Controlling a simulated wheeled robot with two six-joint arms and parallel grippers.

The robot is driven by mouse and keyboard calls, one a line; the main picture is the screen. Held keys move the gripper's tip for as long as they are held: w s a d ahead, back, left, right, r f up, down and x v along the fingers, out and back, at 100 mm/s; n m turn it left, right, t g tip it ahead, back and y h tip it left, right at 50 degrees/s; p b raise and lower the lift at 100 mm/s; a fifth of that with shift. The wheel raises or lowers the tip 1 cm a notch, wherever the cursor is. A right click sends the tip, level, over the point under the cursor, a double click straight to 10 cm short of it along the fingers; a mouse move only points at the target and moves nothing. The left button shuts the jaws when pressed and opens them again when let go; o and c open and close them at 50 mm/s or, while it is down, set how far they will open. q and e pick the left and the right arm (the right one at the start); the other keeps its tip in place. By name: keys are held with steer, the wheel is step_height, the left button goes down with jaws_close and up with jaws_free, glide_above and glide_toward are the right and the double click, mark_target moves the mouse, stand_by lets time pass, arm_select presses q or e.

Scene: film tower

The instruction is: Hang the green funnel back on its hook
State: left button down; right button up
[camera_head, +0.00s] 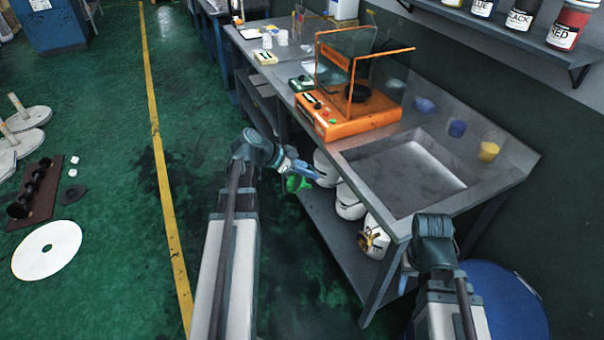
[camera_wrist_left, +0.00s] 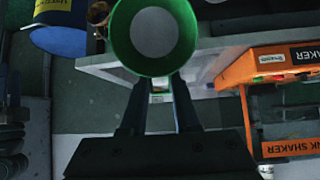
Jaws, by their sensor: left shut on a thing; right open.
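The green funnel (camera_head: 298,184) is in my left gripper (camera_head: 305,169), low in front of the bench's lower shelf and left of the sink. In the left wrist view the funnel (camera_wrist_left: 180,58) shows its round open mouth, with the two fingers shut on its near side. A blue funnel-like cup (camera_head: 457,128), a yellow one (camera_head: 488,150) and a greyish one (camera_head: 424,105) hang in a row on the panel behind the sink. The hooks are too small to make out. My right gripper (camera_head: 406,274) is open, partly hidden by its arm, near the bench's front right leg.
An orange ink shaker (camera_head: 345,124) with clear panels stands on the bench left of the sink (camera_head: 400,180). A blue drum (camera_head: 505,300) stands at the right.

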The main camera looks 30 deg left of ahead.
arm_select(q)
steer(key=d+f+m+t+h+b, duration=0.1)
steer(key=d+f+h+b, duration=0.25)
steer(key=f+b, duration=0.75)
steer(key=m+t+h+b, duration=0.15)
steer(key=h+b, duration=0.25)
steer(key=b, duration=1.1)
glide_toward(350, 206)
steer(key=s+d, duration=0.2)
steer(key=shift+w+d+r+n+t+b, duration=0.15)
steer(key=shift+r+n+t+b, duration=0.15)
steer(key=shift+b, duration=0.3)
steer(key=shift+w, duration=0.1)
steer(key=shift+w+d+f+b, duration=0.1)
steer(key=shift+w+d+f, duration=0.05)
steer(key=shift+w+d, duration=0.85)
steer(key=shift+w+d+f+b, duration=0.15)
steer(key=shift+w+d, duration=0.6)
steer(key=shift+w, duration=0.5)
steer(key=shift+w+d+f+b, duration=0.1)
steer(key=shift+w+d, duration=0.75)
steer(key=shift+w, duration=0.25)
steer(key=shift+w+d+f+b, duration=0.4)
steer(key=shift+w+f+b, duration=0.05)
